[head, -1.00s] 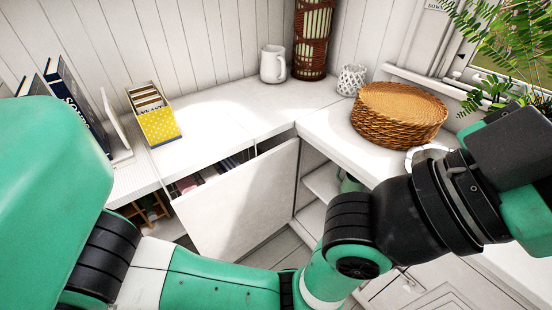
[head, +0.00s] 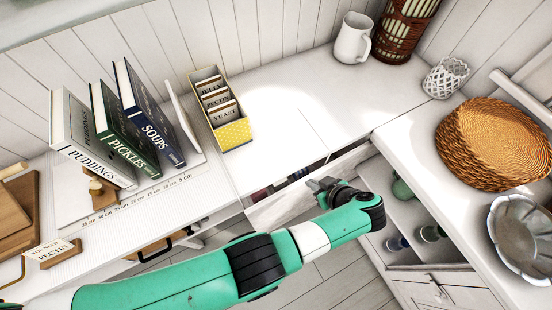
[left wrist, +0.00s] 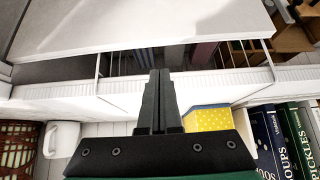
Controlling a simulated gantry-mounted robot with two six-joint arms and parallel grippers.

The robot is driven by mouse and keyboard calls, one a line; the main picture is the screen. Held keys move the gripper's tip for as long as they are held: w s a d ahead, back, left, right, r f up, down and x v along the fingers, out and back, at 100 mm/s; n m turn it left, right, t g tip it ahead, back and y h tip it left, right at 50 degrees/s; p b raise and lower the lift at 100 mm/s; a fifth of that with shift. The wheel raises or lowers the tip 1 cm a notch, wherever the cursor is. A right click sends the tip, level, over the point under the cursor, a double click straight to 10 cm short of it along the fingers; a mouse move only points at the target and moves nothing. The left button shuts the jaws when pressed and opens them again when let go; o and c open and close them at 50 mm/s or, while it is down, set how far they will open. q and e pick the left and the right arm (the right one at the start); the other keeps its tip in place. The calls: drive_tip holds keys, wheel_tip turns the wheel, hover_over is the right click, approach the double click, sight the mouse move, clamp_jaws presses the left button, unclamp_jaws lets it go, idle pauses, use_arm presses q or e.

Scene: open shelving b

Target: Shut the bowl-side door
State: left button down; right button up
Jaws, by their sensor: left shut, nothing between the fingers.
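A white door panel (head: 290,204) stands tilted out from the counter front near the inner corner, with a dark gap behind its top edge. In the left wrist view the panel (left wrist: 140,27) fills the top, with a thin metal stay at each side and book spines in the gap. My left gripper (head: 322,186) is shut and empty at the panel's top edge. Its fingertips (left wrist: 158,75) point toward the gap; whether they touch the panel I cannot tell. A fluted grey bowl (head: 525,240) sits on the right counter. My right gripper is out of view.
A yellow card box (head: 232,133), several books (head: 140,125) and a white pitcher (head: 350,38) stand on the left and back counter. A woven basket (head: 492,143) lies on the right counter. Open shelves (head: 405,215) sit right of the panel.

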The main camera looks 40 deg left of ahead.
sight(300, 181)
use_arm(q)
drive_tip(key=b+x, duration=0.2)
drive_tip(key=x, duration=0.1)
drive_tip(key=b+x, duration=0.2)
drive_tip(key=x, duration=0.1)
drive_tip(key=b+x, duration=0.2)
drive_tip(key=x, duration=0.1)
drive_tip(key=shift+d+f, duration=0.2)
drive_tip(key=shift+d, duration=0.15)
drive_tip(key=shift+w+a+f, duration=0.15)
drive_tip(key=shift+a+f, duration=0.1)
drive_tip(key=shift+a, duration=0.15)
drive_tip(key=shift+d+b, duration=0.15)
drive_tip(key=shift+b, duration=0.15)
